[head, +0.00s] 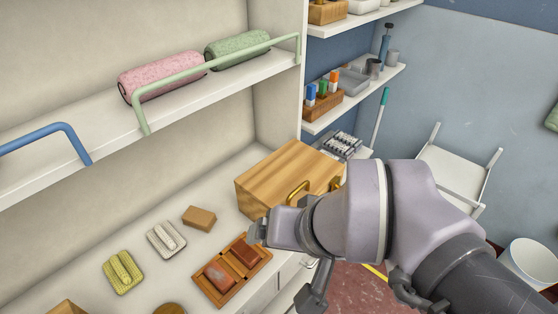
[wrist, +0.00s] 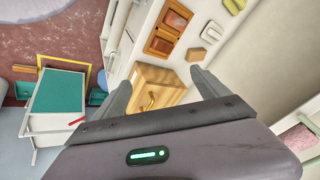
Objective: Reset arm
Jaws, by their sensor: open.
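My arm reaches in from the lower right of the head view, in front of the counter and the wooden box (head: 285,175). In the wrist view my gripper (wrist: 163,86) has its two fingers spread wide, with nothing between them. The wooden box with its brass handle also shows beyond the fingers in the wrist view (wrist: 160,77). I cannot tell from these views how far the fingers are from it. In the head view my arm hides part of the box's front and handles.
A wooden tray (head: 208,289) with reddish blocks, a small tan block (head: 199,217) and white and yellow dishes lie on the counter. A shelf above holds pink (head: 161,76) and green (head: 237,49) rolls behind rails. A white chair (head: 455,165) and bucket (head: 529,262) stand right.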

